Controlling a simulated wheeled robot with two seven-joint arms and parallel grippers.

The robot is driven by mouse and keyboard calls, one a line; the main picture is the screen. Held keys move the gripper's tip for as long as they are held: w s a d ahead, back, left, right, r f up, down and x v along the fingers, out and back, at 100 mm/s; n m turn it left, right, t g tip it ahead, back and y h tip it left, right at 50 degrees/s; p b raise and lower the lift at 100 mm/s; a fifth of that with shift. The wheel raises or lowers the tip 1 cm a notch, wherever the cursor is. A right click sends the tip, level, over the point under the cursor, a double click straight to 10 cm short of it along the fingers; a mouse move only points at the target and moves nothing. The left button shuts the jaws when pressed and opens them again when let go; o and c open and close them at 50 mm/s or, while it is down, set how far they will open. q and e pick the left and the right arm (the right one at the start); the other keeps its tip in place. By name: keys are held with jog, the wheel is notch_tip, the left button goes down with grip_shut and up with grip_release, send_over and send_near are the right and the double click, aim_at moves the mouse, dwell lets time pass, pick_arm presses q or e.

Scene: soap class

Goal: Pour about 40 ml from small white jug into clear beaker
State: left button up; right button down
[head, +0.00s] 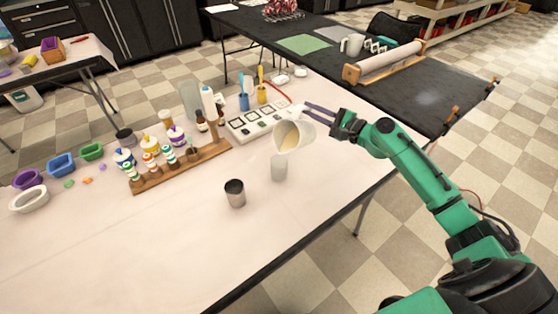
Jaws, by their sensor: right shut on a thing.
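My right gripper (320,112) is shut on the small white jug (306,138) and holds it above the table. The clear beaker (279,170) stands upright on the table just below the jug's mouth. It looks pale and translucent; I cannot tell how much is in it. No stream between jug and beaker can be made out. My left gripper is not in view.
A metal cup (235,193) stands left of the beaker. A wooden rack (183,167) with several dropper bottles and a white tray (257,124) lie behind. Colored soap molds (61,165) sit at the far left. The front of the white table (170,250) is clear.

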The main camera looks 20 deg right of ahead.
jog(key=shift+s+a+r+n+p, duration=0.35)
jog(key=shift+a+r+n+p, duration=0.35)
jog(key=shift+r+n, duration=0.2)
dwell(1.7)
jog(key=d+f+m, duration=0.1)
jog(key=w+d+f+m+b, duration=0.1)
jog(key=shift+d+m+b, duration=0.15)
jog(key=shift+m+b, duration=0.15)
jog(key=shift+m, duration=0.1)
jog(key=shift+w+d+f, duration=0.15)
jog(key=shift+w+f, duration=0.1)
jog(key=shift+s, duration=0.2)
